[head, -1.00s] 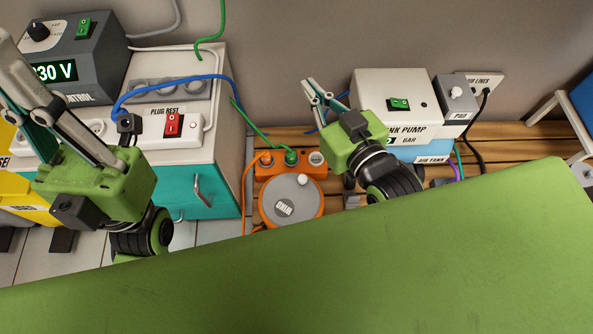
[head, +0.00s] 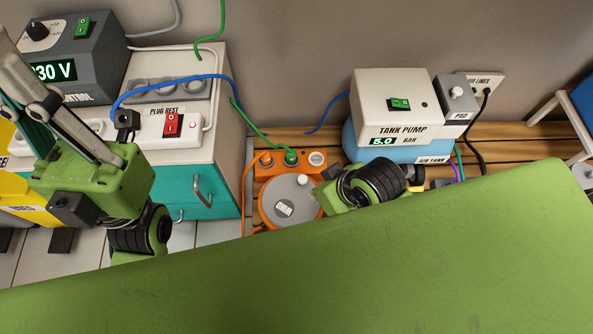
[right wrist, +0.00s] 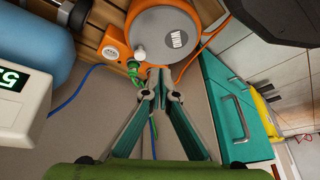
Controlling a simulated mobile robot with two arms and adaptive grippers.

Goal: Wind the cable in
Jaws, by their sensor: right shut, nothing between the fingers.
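The orange cable reel (head: 265,208) with a grey lid marked WIND sits on the wooden slats in the head view. A pale crank knob (head: 303,181) stands on the lid near its right edge. Orange cable (head: 243,205) runs down the reel's left side. My right gripper (right wrist: 160,78) is shut and empty. In the right wrist view its fingertips are close beside the knob (right wrist: 134,52) and the reel's rim (right wrist: 165,22); whether they touch cannot be told. In the head view its fingertips are hidden. My left arm is at the left, with its fingertips out of frame.
An orange socket block (head: 263,172) with a green plug (head: 291,157) adjoins the reel. The tank pump (head: 372,100) stands on the right, the teal cabinet (head: 218,195) on the left. A blue hose (head: 325,117) and green cables hang nearby. A green padded surface (head: 400,260) fills the front.

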